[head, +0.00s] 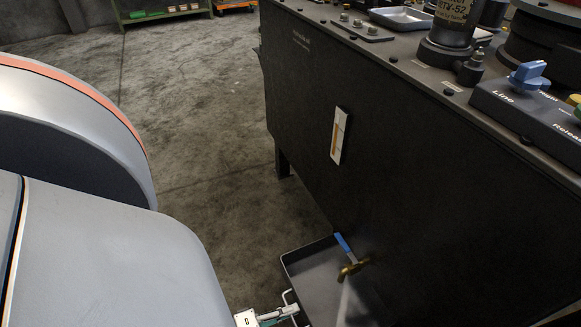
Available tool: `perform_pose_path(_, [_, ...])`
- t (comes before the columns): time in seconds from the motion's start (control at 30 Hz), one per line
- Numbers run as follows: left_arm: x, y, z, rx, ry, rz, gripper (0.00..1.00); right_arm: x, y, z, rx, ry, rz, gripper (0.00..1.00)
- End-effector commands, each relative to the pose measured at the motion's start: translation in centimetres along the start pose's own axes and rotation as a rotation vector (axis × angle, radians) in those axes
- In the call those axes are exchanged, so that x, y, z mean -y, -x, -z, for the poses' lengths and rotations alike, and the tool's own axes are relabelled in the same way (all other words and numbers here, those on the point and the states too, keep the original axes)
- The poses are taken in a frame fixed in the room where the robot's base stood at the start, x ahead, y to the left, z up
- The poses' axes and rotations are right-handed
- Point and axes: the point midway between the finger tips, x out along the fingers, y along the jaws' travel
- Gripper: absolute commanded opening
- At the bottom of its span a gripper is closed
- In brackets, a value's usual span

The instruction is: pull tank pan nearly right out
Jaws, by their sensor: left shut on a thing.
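The tank pan (316,272) is a dark grey shallow tray low beside the big black tank (400,170), at the bottom of the head view. Its left part sticks out from the tank's side, and its near part is cut off by the picture's edge. A pale wire handle shows on its left side. My left gripper (287,312) is shut on this handle, partly out of the picture. A brass tap (352,268) with a blue lever stands out from the tank wall above the pan. A pale streak shows below the tap. My right gripper is not in view.
A level gauge (339,136) with an orange strip is on the tank's side. A control box (525,95) with a blue knob sits on the tank top. Bare concrete floor (205,130) lies left of the tank. A green shelf (165,12) stands far back.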

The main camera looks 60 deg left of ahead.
Motion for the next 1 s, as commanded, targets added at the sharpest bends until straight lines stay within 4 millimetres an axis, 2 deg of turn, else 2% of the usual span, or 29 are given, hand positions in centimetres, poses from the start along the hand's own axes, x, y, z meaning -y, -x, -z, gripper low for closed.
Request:
perform_pose_path(0.33, [0.0,0.0,-0.2,0.004,0.001,0.0,0.0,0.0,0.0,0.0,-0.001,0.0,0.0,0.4])
perform_pose_path(0.37, [0.0,0.0,-0.2,0.004,0.0,0.0,0.14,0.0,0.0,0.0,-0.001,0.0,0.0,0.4])
perform_pose_path(0.77, [-0.1,0.0,-0.1,0.001,0.0,-0.001,0.14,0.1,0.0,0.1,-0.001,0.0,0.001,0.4])
perform_pose_path(1.0, [-1.4,0.4,-0.1,0.001,0.001,-0.002,0.14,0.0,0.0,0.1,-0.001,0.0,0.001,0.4])
